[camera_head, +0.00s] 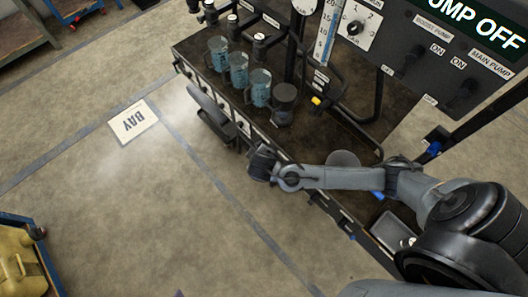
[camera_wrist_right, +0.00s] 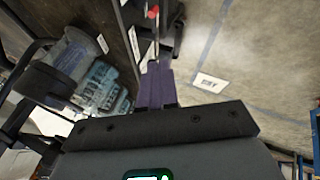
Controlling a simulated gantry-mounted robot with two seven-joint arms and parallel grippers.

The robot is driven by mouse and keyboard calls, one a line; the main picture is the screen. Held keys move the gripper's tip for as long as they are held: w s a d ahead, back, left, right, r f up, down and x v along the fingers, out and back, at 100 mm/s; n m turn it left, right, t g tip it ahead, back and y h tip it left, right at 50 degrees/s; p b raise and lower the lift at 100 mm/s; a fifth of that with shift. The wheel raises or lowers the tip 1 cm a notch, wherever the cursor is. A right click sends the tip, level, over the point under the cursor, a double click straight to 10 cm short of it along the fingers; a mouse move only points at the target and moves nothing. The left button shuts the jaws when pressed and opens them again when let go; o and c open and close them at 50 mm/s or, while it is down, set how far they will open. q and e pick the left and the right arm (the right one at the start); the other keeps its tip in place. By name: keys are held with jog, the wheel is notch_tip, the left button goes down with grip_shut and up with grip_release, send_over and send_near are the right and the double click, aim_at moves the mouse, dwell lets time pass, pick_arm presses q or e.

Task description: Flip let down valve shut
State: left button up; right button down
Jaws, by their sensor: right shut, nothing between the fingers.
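My right gripper (camera_head: 262,163) is at the front edge of the dark bench, beside the front panel with its row of small labels. In the right wrist view its purple fingers (camera_wrist_right: 155,86) are together with nothing between them. A small red-tipped part (camera_wrist_right: 153,12) shows beyond the fingertips, near the bench's front edge; it may be a valve handle. I cannot tell for sure which part is the let down valve. My right gripper and forearm hide part of the front panel in the head view. My left gripper is not in view.
Several clear jugs with blue liquid (camera_head: 240,72) stand in a row on the bench (camera_head: 196,45). A dark switch panel (camera_head: 425,60) with a "PUMP OFF" display is at upper right. A BAY sign (camera_head: 133,122) lies on the open floor at left.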

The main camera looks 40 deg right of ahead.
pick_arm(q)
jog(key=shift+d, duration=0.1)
pick_arm(e)
jog(key=shift+w+d+r, duration=0.15)
jog(key=shift+w+d, duration=0.1)
jog(key=shift+w, duration=0.05)
pick_arm(q)
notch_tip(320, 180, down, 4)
jog(key=b, duration=0.4)
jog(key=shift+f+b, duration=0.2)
jog(key=shift+b, duration=0.1)
pick_arm(e)
jog(key=s+d+x, duration=0.1)
jog(key=s+x, duration=0.1)
jog(key=x, duration=1.1)
jog(key=shift+s+f, duration=0.2)
jog(key=shift+f, duration=0.15)
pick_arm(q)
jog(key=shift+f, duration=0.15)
